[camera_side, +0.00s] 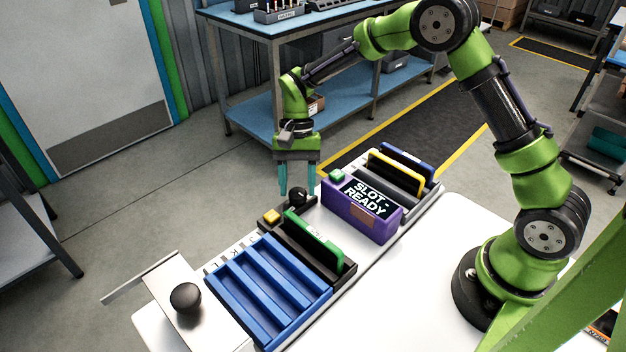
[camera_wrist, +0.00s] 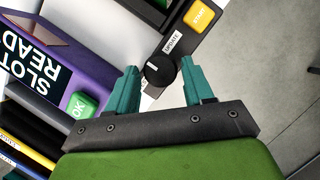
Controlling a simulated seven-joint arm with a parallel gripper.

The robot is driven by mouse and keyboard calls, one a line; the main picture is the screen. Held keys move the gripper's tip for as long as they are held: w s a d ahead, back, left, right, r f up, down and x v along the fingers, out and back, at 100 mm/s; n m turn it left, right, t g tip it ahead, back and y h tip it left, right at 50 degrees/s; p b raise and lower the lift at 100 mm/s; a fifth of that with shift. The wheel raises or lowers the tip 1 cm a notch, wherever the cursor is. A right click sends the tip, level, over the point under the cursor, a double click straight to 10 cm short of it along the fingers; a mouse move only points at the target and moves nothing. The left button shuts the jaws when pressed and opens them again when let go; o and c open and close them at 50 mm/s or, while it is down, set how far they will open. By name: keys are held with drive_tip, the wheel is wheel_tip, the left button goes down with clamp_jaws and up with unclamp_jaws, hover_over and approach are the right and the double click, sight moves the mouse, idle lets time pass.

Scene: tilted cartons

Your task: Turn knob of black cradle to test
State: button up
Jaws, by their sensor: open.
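The black cradle (camera_side: 322,262) stands on the white table, with a green-edged card (camera_side: 313,238) upright in it. Its round black knob (camera_side: 298,195) is at its far end, beside a yellow button. In the wrist view the knob (camera_wrist: 160,71) lies between my fingertips, next to a label reading UPDATE (camera_wrist: 172,43); the yellow button there reads START (camera_wrist: 199,16). My gripper (camera_side: 297,191) is open, pointing down, with its teal fingers on either side of the knob. I cannot tell whether they touch it. No TEST label is readable.
A purple box (camera_side: 360,219) showing SLOT - READY, with a green OK button (camera_side: 336,175), stands right of the cradle. Blue and yellow-edged cards stand beyond it. A blue slotted rack (camera_side: 268,291) and a black ball knob (camera_side: 186,297) are at the left.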

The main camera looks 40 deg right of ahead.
drive_tip(key=shift+s+a+f, duration=0.1)
drive_tip(key=shift+f, duration=0.2)
drive_tip(key=c, duration=0.8)
drive_tip(key=n+g+h, duration=0.1)
drive_tip(key=n, duration=0.3)
drive_tip(key=shift+a, duration=0.1)
drive_tip(key=n+h, duration=0.2)
drive_tip(key=n, duration=0.2)
drive_tip(key=shift+a+n, duration=0.1)
drive_tip(key=shift+n, duration=0.2)
